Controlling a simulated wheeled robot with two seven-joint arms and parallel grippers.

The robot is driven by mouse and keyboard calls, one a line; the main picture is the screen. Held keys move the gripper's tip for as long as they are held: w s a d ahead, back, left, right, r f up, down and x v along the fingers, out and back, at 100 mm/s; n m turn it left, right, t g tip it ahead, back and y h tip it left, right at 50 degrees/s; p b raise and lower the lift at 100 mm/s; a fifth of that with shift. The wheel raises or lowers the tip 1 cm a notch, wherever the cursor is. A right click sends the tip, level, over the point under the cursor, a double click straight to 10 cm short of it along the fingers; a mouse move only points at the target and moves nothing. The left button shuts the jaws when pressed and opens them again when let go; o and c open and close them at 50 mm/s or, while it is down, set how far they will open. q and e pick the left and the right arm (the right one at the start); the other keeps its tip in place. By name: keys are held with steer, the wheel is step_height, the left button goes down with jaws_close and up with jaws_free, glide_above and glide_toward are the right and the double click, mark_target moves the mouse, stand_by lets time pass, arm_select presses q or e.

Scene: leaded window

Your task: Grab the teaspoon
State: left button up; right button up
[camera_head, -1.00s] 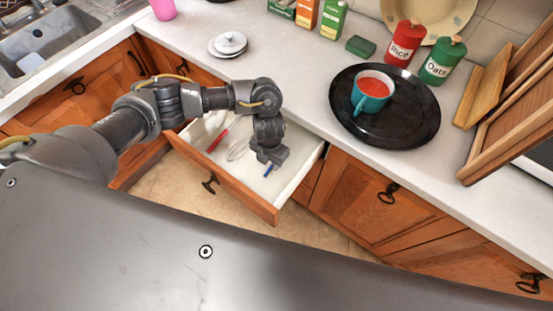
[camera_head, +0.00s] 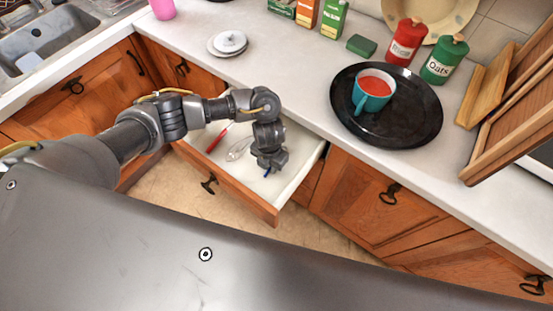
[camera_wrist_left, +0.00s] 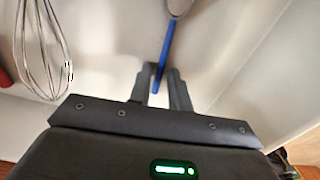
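The teaspoon (camera_wrist_left: 165,55) has a blue handle and a grey bowl and lies in the open drawer (camera_head: 297,171). In the wrist view its bowl is at the top edge and its handle end lies between my left gripper's fingers (camera_wrist_left: 161,78). A narrow gap shows beside the handle, so the fingers look open around it and not closed on it. In the head view my left gripper (camera_head: 267,169) points down into the drawer, with only a bit of the blue handle showing; the rest is hidden behind it. My right gripper is not in view.
A wire whisk (camera_head: 238,149) and a red-handled utensil (camera_head: 216,139) lie left of the gripper in the drawer. The drawer walls stand close around.

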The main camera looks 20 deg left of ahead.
arm_select(q)
jaws_close()
steer(key=shift+r, duration=0.1)
